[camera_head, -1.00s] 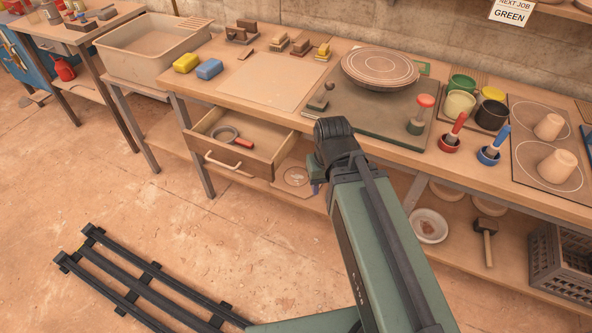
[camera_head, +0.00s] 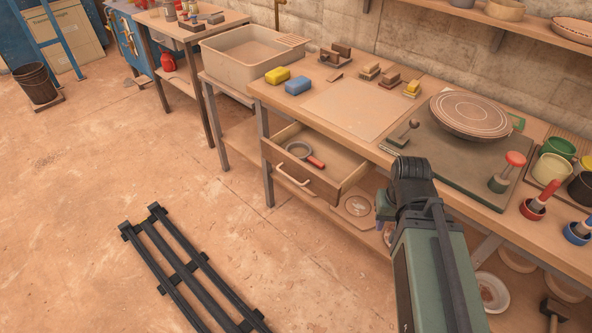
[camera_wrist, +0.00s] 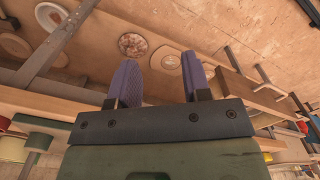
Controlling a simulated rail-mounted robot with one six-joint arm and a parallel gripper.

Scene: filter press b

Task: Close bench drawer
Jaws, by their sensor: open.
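The bench drawer (camera_head: 318,184) is pulled out under the front of the long workbench (camera_head: 436,178). Its wooden front carries a pale bar handle (camera_head: 295,176). A ring-shaped tool with a red handle (camera_head: 300,151) lies inside. My gripper (camera_wrist: 162,80) shows two purple fingers, apart and with nothing between them. In the wrist view, what appears to be the drawer front (camera_wrist: 248,92) is to the right of the fingers, not between them. In the head view my gripper (camera_head: 381,220) is mostly hidden by my arm, to the right of the drawer and apart from it.
A lower shelf holds a round plate (camera_head: 357,205) and a white bowl (camera_head: 491,291). A dark slatted rack (camera_head: 190,270) lies on the floor at the front left. A basin (camera_head: 250,55) stands left of the bench.

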